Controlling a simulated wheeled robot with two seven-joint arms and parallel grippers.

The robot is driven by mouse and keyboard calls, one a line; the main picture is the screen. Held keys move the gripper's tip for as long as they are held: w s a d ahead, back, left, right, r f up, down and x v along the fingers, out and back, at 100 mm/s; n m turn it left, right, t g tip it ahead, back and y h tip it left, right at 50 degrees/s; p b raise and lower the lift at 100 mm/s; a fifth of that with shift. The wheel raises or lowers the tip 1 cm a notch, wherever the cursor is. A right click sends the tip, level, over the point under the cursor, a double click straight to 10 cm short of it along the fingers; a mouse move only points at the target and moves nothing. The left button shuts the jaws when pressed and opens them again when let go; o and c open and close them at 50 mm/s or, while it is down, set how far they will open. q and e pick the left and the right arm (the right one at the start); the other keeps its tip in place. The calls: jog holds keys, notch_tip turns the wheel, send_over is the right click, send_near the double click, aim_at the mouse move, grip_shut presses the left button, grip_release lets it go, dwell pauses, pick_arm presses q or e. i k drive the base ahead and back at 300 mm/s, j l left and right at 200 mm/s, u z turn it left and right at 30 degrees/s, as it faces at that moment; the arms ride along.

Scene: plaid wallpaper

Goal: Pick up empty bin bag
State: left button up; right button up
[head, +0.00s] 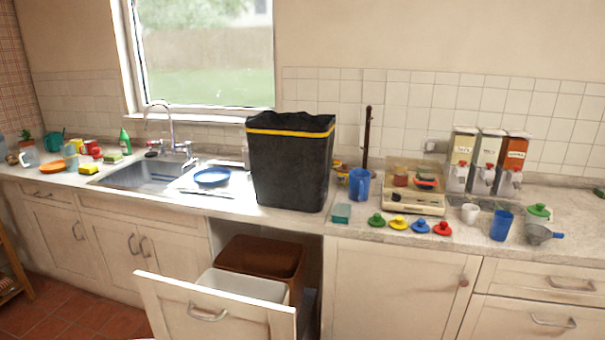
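A black bin bag (288,168) with a yellow band near its top stands upright on the counter, right of the sink. It keeps a boxy bin shape; I cannot see inside it or tell whether a bin is within. Below it, a cabinet drawer (215,310) is pulled out, with a brown bin (262,258) at the back and a white bin (245,286) in front. Neither of my grippers shows in the head view.
The sink (145,176) with a blue bowl (212,176) lies left of the bag. A blue jug (359,185), a teal sponge (342,213), several coloured lids (420,226) and dispensers (488,160) stand to the right. The open drawer juts out in front of the counter.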

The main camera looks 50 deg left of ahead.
aim_at(290, 154)
jog(key=u, duration=1.55)
